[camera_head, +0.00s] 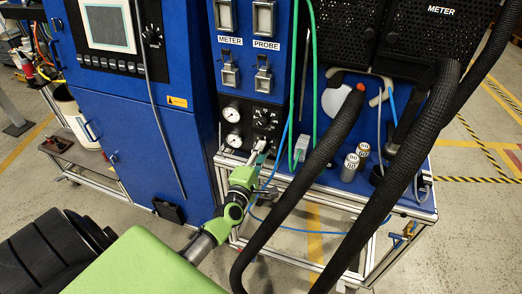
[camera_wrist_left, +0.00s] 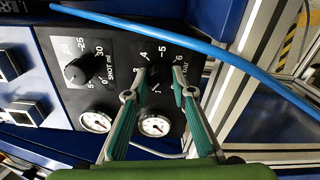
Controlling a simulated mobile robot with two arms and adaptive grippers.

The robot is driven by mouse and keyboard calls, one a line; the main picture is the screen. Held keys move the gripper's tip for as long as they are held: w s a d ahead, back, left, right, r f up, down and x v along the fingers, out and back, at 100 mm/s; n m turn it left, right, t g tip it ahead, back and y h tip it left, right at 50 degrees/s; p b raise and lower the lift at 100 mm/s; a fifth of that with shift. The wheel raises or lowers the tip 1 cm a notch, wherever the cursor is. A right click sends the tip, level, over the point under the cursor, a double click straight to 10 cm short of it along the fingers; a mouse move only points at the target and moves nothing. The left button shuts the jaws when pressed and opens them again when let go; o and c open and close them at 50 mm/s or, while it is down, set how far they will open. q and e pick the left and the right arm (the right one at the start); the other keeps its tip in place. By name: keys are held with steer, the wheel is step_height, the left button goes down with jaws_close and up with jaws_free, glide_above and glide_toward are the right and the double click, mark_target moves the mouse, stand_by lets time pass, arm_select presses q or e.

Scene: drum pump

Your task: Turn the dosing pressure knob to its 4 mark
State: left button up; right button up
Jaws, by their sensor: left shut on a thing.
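The dosing pressure knob (camera_wrist_left: 159,77) is a dark round knob on the black control panel (camera_wrist_left: 55,45), with a number scale around it showing 4, 5 and 6. My left gripper (camera_wrist_left: 156,83) has its two green fingers on either side of the knob, shut on it. The knob's pointer is too dark to read. In the head view my left gripper (camera_head: 257,154) reaches the lower part of the panel, where its fingertips hide the knob. My right gripper is not in view.
A second knob marked SHOT ml (camera_wrist_left: 79,72) sits beside it, and two white gauges (camera_wrist_left: 96,121) are close to the fingers. A blue tube (camera_wrist_left: 170,32) crosses in front of the panel. Thick black hoses (camera_head: 330,140) hang to the right in the head view.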

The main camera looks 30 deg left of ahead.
arm_select(q)
steer(key=m+p, duration=0.2)
steer(key=m, duration=0.3)
steer(key=shift+r+m, duration=0.1)
steer(key=shift+m, duration=0.2)
steer(key=m+p, duration=0.1)
steer(key=m, duration=0.3)
steer(key=shift+p, duration=0.3)
steer(key=m+p, duration=0.1)
steer(key=m, duration=0.4)
steer(key=m+p, duration=0.1)
steer(key=m, duration=0.4)
steer(key=o, duration=1.1)
